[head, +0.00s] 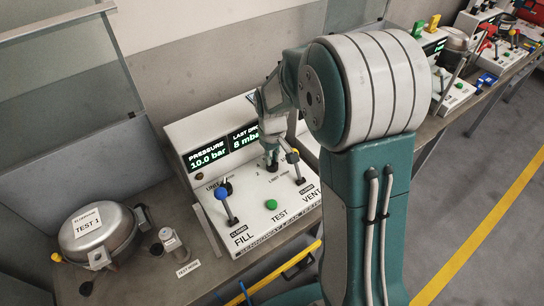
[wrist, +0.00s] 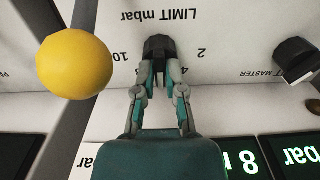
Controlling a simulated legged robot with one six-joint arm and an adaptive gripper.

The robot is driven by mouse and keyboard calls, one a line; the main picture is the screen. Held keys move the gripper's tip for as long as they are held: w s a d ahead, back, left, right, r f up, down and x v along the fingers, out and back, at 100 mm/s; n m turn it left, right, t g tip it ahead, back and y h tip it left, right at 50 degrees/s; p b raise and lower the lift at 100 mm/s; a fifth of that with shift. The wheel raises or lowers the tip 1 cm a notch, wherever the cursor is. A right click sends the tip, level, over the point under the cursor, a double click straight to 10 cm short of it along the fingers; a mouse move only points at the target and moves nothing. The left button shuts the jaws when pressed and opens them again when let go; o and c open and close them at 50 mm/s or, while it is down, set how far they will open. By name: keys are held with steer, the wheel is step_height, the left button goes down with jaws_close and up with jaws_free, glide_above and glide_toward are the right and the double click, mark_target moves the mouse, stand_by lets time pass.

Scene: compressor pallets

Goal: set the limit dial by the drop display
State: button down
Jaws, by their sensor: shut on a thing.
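The limit dial (wrist: 158,46) is a black knob on the white panel, under the upside-down print "LIMIT mbar" with "10" and "2" beside it in the wrist view. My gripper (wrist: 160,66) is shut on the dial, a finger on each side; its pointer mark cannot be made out. In the head view my gripper (head: 271,162) reaches down to the leak tester (head: 255,228), and the dial is mostly hidden. The drop display (head: 245,138) reads 8 mba, its end covered by my arm. The pressure display (head: 207,158) reads 10.0 bar.
The blue-knobbed FILL lever (head: 222,194) and green TEST button (head: 271,204) are in front. Another black knob (wrist: 296,60) is near "MASTER". A round metal vessel (head: 97,235) labelled TEST 1 sits on the bench at left.

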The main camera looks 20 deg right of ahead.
steer(key=shift+m, duration=0.4)
steer(key=m, duration=0.3)
steer(key=shift+s+f, duration=0.1)
steer(key=shift+m, duration=1.9)
steer(key=c, duration=0.7)
jaws_free()
